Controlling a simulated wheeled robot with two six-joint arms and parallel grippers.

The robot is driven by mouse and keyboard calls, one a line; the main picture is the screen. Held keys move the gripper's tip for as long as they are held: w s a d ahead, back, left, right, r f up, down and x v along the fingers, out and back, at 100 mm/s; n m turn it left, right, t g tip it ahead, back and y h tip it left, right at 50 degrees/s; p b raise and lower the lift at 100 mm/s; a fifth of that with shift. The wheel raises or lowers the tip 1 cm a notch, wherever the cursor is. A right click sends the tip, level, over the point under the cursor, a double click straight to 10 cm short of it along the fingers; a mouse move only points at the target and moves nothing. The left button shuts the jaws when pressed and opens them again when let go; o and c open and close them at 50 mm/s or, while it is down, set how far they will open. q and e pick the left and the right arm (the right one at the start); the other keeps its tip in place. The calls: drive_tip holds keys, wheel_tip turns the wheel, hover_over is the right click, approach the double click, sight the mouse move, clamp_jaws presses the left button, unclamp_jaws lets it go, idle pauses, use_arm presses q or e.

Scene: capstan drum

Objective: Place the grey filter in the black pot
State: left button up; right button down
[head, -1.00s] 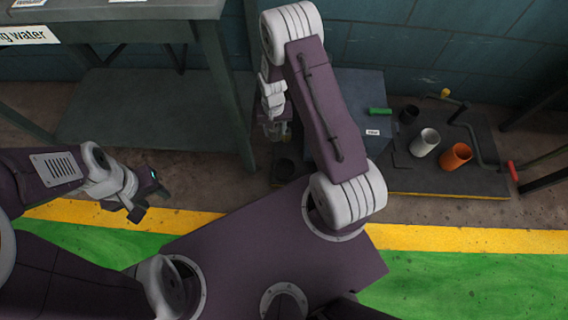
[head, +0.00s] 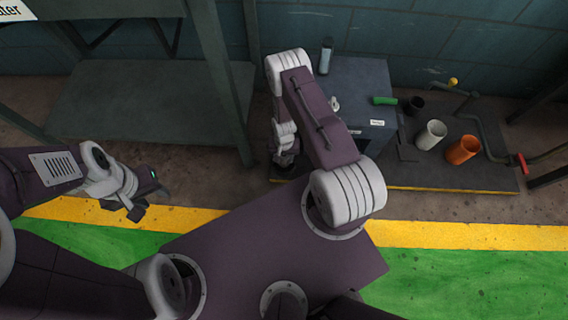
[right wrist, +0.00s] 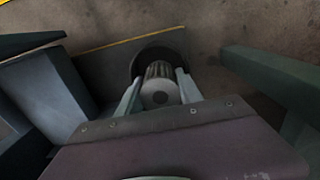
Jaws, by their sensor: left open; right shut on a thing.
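The grey filter (right wrist: 160,93), a ribbed cylinder with a pale round end, is between the fingers of my right gripper (right wrist: 160,90), which is shut on it. Beyond it in the right wrist view is a round black pot (right wrist: 137,63). The filter overlaps the pot's opening; I cannot tell whether its lower end is inside or still above the rim. In the head view my right gripper (head: 285,160) points down and hides the filter and most of the pot. My left gripper (head: 148,200) is open and empty at the left, far from both.
A dark grey cabinet (head: 360,85) stands behind my right arm, with a green-handled item (head: 385,100) on it. To its right are a small black cup (head: 416,104), a white cup (head: 431,135), an orange cup (head: 462,150) and a crank with a red grip (head: 519,163). A steel table (head: 150,100) stands left.

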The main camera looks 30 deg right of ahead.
sight(284, 161)
wheel_tip(284, 161, down, 4)
drive_tip(key=b, duration=0.2)
drive_tip(key=shift+b, duration=0.35)
drive_tip(key=shift+r, duration=0.3)
drive_tip(key=shift+f, duration=0.25)
drive_tip(key=c, duration=1.1)
unclamp_jaws()
